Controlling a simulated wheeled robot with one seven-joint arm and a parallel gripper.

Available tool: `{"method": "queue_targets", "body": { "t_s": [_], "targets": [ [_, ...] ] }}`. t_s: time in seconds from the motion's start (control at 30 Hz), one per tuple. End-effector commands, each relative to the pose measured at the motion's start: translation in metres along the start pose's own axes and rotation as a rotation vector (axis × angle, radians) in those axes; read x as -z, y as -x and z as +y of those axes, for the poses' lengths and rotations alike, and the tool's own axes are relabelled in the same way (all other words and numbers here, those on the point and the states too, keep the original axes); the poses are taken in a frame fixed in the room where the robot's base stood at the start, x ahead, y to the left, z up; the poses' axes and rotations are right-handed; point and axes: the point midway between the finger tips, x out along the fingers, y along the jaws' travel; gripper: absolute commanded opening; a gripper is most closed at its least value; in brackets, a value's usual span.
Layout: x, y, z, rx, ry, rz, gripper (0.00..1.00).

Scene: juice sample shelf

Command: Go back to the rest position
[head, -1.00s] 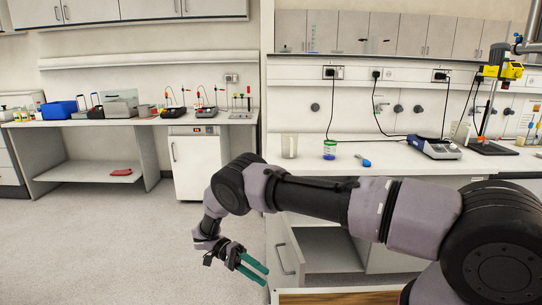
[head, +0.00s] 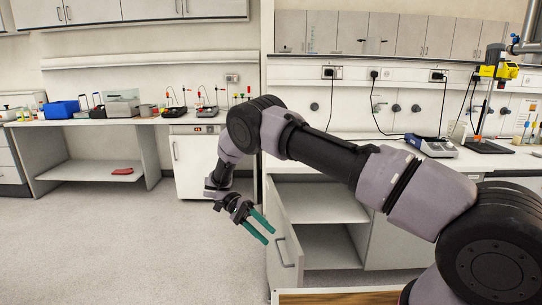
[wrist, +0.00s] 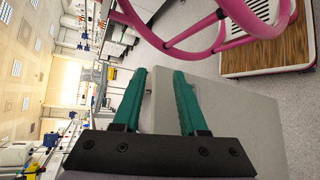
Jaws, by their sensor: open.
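My gripper (head: 258,227) has two green fingers and hangs at the end of my raised, bent arm. In the head view it is in front of the open cabinet door (head: 283,240), over the floor. In the wrist view the gripper (wrist: 160,85) shows its two fingers apart with nothing between them. A grey panel lies beyond and below the fingers there. My arm hides part of the right bench top.
The right bench (head: 520,160) carries a blue-grey device (head: 432,146) and a yellow-headed stand (head: 490,100). The left bench (head: 90,122) holds a blue bin (head: 62,109) and several instruments. The wrist view shows a pink tubular frame (wrist: 200,30). Floor at left is clear.

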Motion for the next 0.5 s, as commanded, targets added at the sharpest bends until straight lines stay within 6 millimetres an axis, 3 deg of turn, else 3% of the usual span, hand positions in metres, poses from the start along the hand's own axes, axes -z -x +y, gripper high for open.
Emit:
{"method": "queue_targets", "body": {
  "t_s": [0.23, 0.5],
  "targets": [
    [0.017, 0.03, 0.108, 0.239, 0.117, -0.008, 0.42],
    [0.024, 0.029, 0.23, 0.551, 0.215, 0.048, 0.42]
  ]
}}
